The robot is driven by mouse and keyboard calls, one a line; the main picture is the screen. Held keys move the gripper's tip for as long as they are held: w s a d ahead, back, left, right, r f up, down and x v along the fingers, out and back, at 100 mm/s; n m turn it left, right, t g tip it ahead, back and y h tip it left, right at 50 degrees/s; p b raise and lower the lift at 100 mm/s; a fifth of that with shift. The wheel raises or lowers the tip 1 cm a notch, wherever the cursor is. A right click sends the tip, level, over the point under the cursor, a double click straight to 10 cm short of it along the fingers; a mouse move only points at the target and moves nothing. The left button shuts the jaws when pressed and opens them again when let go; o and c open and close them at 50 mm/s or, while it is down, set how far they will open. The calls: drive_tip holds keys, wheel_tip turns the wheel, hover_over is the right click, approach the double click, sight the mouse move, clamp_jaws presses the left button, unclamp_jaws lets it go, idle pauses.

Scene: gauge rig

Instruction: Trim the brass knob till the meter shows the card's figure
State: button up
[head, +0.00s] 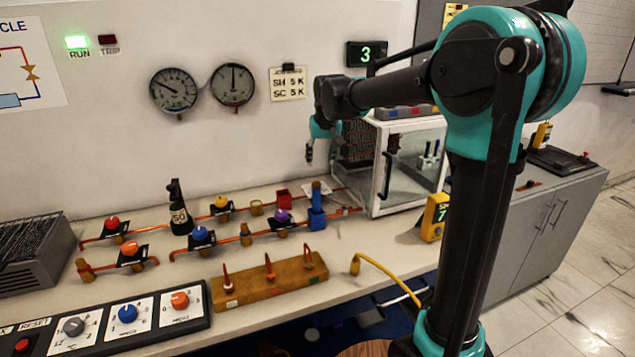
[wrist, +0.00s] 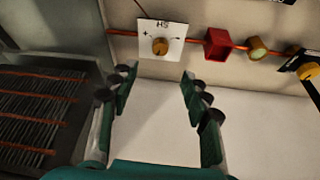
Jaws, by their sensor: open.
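The brass knob (wrist: 160,46) sits on a white plate (wrist: 172,28) marked HS with plus and minus signs in the wrist view. My gripper (wrist: 158,80) is open and empty, its fingers spread either side of the knob's line and apart from it. In the head view my gripper (head: 320,150) hangs above the back of the bench, left of the glass-fronted box. The card (head: 288,84) on the wall reads SH 5 K and SC 5 K.
A red block (wrist: 217,43) and a round brass fitting (wrist: 257,49) sit on the copper pipe right of the knob. The glass-fronted box (head: 402,165) stands close to my gripper. A blue valve (head: 317,208) rises nearby. A wall display (head: 367,53) shows 3.

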sight(317, 183)
drive_tip(key=x, duration=1.2)
drive_tip(key=shift+f, duration=0.15)
drive_tip(key=shift+c, duration=0.3)
clamp_jaws()
drive_tip(key=shift+w+n, duration=0.1)
drive_tip(key=shift+n, duration=0.3)
drive_tip(key=n+y, duration=0.1)
drive_tip(key=n, duration=0.1)
drive_tip(key=shift+d+n, duration=0.1)
drive_tip(key=shift+n, duration=0.3)
drive_tip(key=shift+w+n+g+y, duration=0.1)
drive_tip(key=shift+n+g+y, duration=0.3)
drive_tip(key=shift+n, duration=0.65)
drive_tip(key=shift+w+n+g+y, duration=0.1)
drive_tip(key=shift+n+g+y, duration=0.25)
drive_tip(key=shift+n, duration=0.7)
